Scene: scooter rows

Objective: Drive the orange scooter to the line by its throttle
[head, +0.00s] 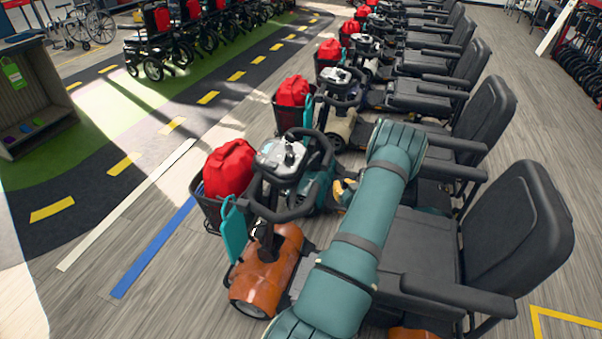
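The orange scooter (272,258) stands nearest me, its front facing left. It has a grey control head (280,158), a black loop handlebar (291,213), a front basket holding a red bag (230,168), and a black seat (518,235). A blue line (155,248) and a white line (125,206) lie on the floor left of its front wheel. My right arm crosses over the scooter. My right gripper (345,190) shows only as small gold parts right of the handlebar, mostly hidden by the arm. Contact with the throttle cannot be seen. My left gripper is out of view.
Several similar scooters (345,105) with red bags stand close beside it in a row going back. The floor left of the front wheel is clear up to a dark track with yellow dashes (125,163). A wooden kiosk (35,95) stands at the far left.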

